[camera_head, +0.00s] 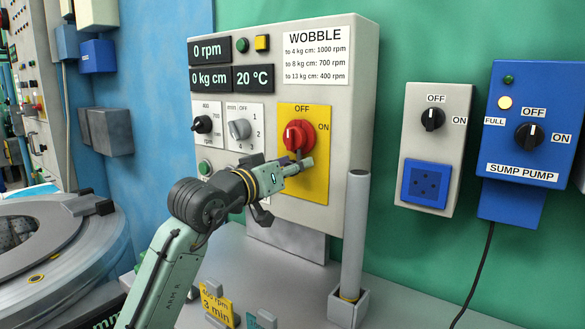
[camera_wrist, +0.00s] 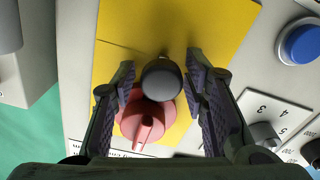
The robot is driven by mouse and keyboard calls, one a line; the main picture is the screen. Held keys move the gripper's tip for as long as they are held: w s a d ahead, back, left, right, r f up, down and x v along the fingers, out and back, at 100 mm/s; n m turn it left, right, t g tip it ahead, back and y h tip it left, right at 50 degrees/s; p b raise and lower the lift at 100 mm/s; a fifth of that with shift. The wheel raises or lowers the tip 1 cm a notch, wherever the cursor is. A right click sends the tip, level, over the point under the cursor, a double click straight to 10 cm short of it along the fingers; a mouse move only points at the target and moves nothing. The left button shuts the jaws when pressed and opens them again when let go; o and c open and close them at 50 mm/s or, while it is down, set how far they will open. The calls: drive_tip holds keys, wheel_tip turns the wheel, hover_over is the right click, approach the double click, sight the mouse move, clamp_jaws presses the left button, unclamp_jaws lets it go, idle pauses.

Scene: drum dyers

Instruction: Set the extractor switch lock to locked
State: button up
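The red rotary switch (camera_head: 298,136) sits on a yellow plate (camera_head: 316,180) with OFF above it and ON to its right. In the wrist view the red switch (camera_wrist: 146,124) shows beyond a dark grey round knob (camera_wrist: 163,80), which looks like the switch lock. My gripper (camera_head: 302,164) is at the lower part of the yellow plate, just below the red switch. In the wrist view my gripper (camera_wrist: 161,66) has a finger on each side of the dark knob, with slim gaps visible, so it looks open. Whether the lock is locked cannot be told.
Left of the yellow plate are a black knob (camera_head: 202,124) and a grey knob (camera_head: 239,129). A grey post (camera_head: 355,235) stands to the right of the panel. Further right are a grey switch box (camera_head: 455,110) and the blue sump pump box (camera_head: 560,95).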

drive_tip(key=shift+o, duration=0.3)
drive_tip(key=shift+f, duration=0.1)
drive_tip(key=v, duration=1.2)
